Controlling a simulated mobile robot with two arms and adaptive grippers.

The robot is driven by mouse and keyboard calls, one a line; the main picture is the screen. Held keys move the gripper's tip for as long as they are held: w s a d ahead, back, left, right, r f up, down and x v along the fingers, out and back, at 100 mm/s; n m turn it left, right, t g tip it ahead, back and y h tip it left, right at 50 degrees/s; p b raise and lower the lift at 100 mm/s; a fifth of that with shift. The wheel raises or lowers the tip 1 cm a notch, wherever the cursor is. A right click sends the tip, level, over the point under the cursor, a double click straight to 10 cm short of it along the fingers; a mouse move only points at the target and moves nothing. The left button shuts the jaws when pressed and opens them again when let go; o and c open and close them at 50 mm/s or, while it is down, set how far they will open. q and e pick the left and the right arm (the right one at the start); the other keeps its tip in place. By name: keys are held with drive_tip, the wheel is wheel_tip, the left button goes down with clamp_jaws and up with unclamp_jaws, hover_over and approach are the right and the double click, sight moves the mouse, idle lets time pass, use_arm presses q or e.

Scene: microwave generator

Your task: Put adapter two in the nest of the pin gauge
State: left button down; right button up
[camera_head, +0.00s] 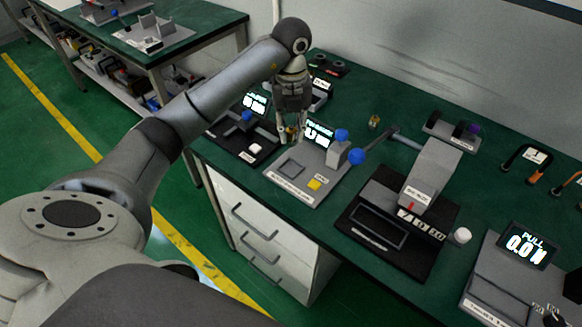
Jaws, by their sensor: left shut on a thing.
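My left gripper (291,130) points down, shut on a small brass-coloured piece (291,137), probably an adapter, mostly hidden between the fingers. It is at the rear left of a light grey fixture (290,185) with a lit display (319,134), a blue-knobbed block and a yellow square. This may be the pin gauge; its label is too small to read surely. I cannot tell whether the held piece touches the fixture, and no nest is clear. Another small brass piece (374,121) stands on the green bench behind it. My right gripper is not in view.
A black-based device (235,140) with a display stands left of the fixture. A lever press (410,200) with a blue ball handle stands to its right. A pull tester (510,260) is at the far right. The wall borders the bench (395,105) behind.

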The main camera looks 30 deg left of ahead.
use_arm(q)
wheel_tip(320, 180, down, 10)
drive_tip(key=shift+r+p, duration=0.1)
drive_tip(key=shift+p, duration=1.1)
drive_tip(key=shift+f, duration=0.25)
drive_tip(key=c, duration=1.3)
unclamp_jaws()
drive_tip(key=shift+o, duration=0.2)
